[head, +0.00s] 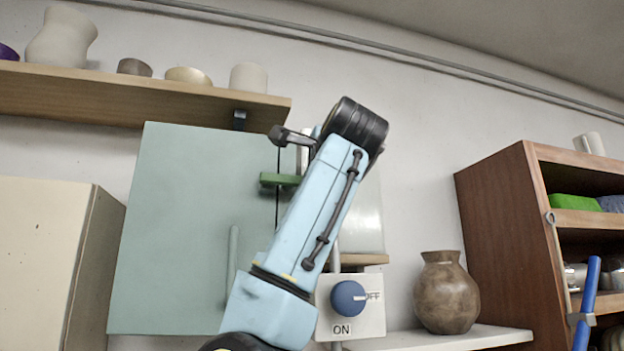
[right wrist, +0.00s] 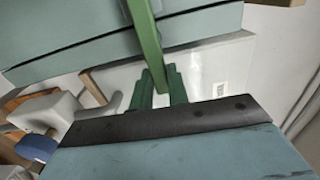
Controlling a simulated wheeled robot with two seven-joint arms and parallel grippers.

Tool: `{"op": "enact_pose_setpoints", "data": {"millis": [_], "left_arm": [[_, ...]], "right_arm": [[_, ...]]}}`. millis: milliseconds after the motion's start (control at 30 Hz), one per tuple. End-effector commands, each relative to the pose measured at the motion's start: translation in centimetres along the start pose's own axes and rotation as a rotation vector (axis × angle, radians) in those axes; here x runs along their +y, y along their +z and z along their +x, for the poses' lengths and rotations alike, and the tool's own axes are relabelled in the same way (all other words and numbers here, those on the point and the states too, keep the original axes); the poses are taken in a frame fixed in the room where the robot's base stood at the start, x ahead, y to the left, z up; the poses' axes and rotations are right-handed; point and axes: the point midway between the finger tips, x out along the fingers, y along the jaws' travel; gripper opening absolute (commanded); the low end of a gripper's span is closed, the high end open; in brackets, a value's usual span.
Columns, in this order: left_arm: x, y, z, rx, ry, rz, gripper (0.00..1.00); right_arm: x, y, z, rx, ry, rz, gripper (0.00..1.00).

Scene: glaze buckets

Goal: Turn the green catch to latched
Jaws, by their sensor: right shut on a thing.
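The green catch (head: 280,181) is a bar that shows roughly level in the head view, at the right edge of the closed pale teal cabinet door (head: 185,225). My right arm stands in front of the catch's right end and hides it, and the gripper's jaws do not show clearly there. In the right wrist view the catch (right wrist: 145,32) runs down from the top between the fingers of my right gripper (right wrist: 160,75), which is shut on its end. My left gripper is not in view.
A blue knob (head: 348,298), its pointer toward OFF, is right of my forearm. A brown vase (head: 446,293) stands on a white ledge (head: 500,337). A wooden shelf (head: 130,97) with pots is above, and a brown shelf unit (head: 503,225) is at right.

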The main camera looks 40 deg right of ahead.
Motion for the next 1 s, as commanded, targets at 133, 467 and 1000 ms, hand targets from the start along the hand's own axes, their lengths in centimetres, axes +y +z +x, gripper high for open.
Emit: {"op": "enact_pose_setpoints", "data": {"millis": [133, 467, 1000], "left_arm": [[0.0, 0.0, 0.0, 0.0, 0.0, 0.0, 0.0], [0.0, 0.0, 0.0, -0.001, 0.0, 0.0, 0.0], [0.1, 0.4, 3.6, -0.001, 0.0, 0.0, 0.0]], "right_arm": [[-0.1, 0.0, 0.0, 0.0, -0.002, 0.002, 0.29], [0.0, 0.0, 0.0, -0.001, -0.001, 0.0, 0.38], [0.2, 0.0, -9.3, -0.002, -0.005, 0.001, 0.38]]}}
